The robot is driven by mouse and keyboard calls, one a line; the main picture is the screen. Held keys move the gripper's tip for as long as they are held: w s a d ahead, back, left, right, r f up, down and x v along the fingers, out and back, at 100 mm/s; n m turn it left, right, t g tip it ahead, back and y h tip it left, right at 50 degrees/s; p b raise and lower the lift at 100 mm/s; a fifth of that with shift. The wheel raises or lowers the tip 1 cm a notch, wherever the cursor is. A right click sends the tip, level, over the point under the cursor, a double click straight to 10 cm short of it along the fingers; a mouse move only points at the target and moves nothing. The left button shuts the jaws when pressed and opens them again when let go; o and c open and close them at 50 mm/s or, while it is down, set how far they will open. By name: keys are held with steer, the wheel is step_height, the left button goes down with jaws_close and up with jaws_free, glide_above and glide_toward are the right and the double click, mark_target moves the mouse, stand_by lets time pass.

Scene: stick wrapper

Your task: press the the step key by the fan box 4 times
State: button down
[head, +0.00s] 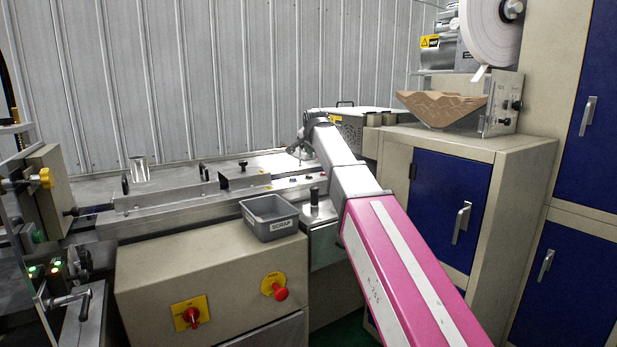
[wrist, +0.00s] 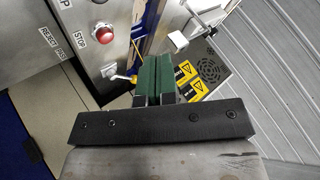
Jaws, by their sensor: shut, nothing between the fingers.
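The fan box (wrist: 210,70) shows in the wrist view as a grey case with a round perforated vent and yellow warning labels. It also shows in the head view (head: 350,128), behind the end of my arm. My gripper (wrist: 153,62) is shut and empty, its dark green fingers together and overlapping the near left side of the fan box in the wrist view. I cannot tell whether they touch anything. I cannot make out a step key for certain; the fingers may hide it. A panel with a red button (wrist: 103,33) and printed STOP and REJECT labels lies left of the fingers.
A grey scrap bin (head: 270,217) stands on the machine's front. Red knobs on yellow plates (head: 191,315) sit on the beige housing. A blue-doored cabinet (head: 440,205) stands to the right, with a brown paper-like piece (head: 440,108) above it. A corrugated wall (head: 220,80) closes the back.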

mark_target(309, 176)
steer(key=shift+f, duration=3.2)
steer(key=shift+f, duration=0.2)
steer(key=shift+f, duration=0.2)
steer(key=shift+f, duration=0.45)
steer(key=shift+r, duration=0.1)
stand_by(0.4)
steer(key=shift+r, duration=0.8)
